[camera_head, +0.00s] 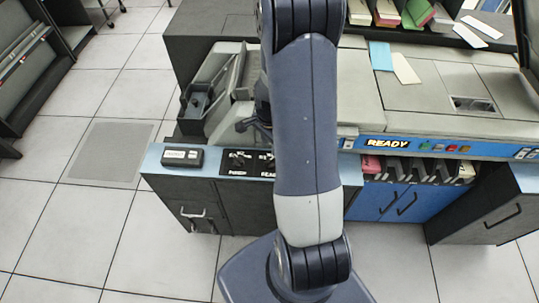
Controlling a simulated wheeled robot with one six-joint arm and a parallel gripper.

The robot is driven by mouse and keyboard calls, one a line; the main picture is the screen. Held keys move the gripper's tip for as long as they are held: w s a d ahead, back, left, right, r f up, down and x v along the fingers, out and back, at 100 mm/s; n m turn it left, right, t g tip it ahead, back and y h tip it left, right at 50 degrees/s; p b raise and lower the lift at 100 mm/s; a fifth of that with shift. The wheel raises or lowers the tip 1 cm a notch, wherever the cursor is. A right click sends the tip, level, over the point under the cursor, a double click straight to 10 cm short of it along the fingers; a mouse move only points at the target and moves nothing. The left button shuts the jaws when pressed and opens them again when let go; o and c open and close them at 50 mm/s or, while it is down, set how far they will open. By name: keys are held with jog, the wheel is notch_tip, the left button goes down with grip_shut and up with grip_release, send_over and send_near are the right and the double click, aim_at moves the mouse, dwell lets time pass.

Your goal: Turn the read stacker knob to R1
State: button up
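A small black panel (247,170) with white markings sits on the blue-grey ledge at the front of the machine. Two dark dials show on it: the left one (238,156) is over a label that seems to read PUNCH. The right one, the read stacker knob (266,157), is over a label starting READ and is partly hidden by my arm. Its pointer position is too small to tell. My gripper (246,125) seems to be the dark part showing left of my arm, above and behind the panel. Most of it is hidden, so its opening cannot be seen.
A small dark box (183,157) with a label sits on the ledge at left. A blue strip marked READY (388,143) with coloured buttons runs right of my arm, over stacker slots holding cards (372,165). Loose cards (405,68) lie on the machine top. Tiled floor is clear at left.

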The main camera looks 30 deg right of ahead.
aim_at(270, 160)
jog(key=shift+f+p, duration=0.45)
jog(key=shift+f, duration=3.4)
jog(key=shift+c, duration=0.2)
grip_shut()
